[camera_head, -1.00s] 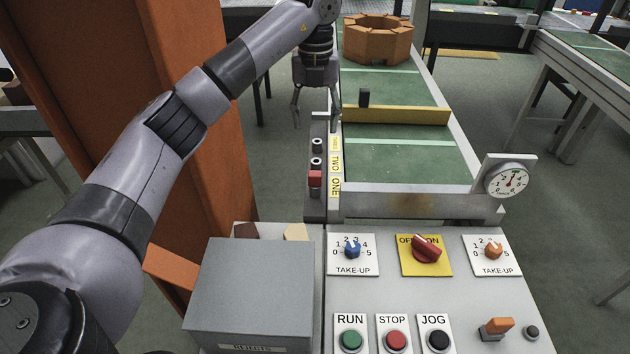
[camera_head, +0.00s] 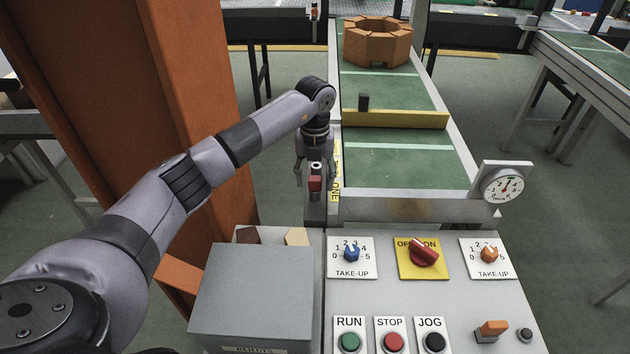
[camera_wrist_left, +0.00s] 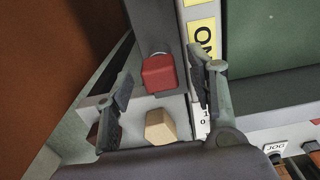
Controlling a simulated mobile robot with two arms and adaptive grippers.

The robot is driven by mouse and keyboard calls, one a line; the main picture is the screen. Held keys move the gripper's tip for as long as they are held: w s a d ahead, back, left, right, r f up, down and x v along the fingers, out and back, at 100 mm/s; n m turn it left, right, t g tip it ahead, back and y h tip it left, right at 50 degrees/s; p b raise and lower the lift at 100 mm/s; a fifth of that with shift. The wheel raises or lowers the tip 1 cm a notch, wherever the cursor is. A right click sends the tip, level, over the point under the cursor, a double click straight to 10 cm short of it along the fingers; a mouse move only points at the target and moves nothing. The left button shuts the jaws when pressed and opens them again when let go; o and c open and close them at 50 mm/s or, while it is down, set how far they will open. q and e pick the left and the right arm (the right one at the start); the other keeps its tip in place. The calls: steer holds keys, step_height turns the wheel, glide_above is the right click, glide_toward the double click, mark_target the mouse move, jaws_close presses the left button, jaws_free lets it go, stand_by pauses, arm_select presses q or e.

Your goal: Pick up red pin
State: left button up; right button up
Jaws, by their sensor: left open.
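The red pin (camera_head: 315,184) stands on the narrow grey rail at the near left edge of the conveyor, by the yellow "ONE" label. In the left wrist view the red pin (camera_wrist_left: 159,74) shows as a red block between the spread fingers, nearer the left one. My left gripper (camera_head: 315,168) is open and points down just behind the red pin in the head view. In the left wrist view its fingers (camera_wrist_left: 159,66) are apart with nothing held. Whether a finger touches the pin I cannot tell. My right gripper is not in view.
A grey box (camera_head: 252,292) stands at the near left, with a tan block (camera_head: 297,237) behind it. The control panel (camera_head: 375,300) lies at the front. An orange post (camera_head: 205,120) rises at left. An orange ring (camera_head: 377,42) sits far along the green conveyor (camera_head: 405,165).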

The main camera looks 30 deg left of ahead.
arm_select(q)
steer(key=shift+f, duration=0.6)
steer(key=shift+c, duration=0.6)
jaws_close()
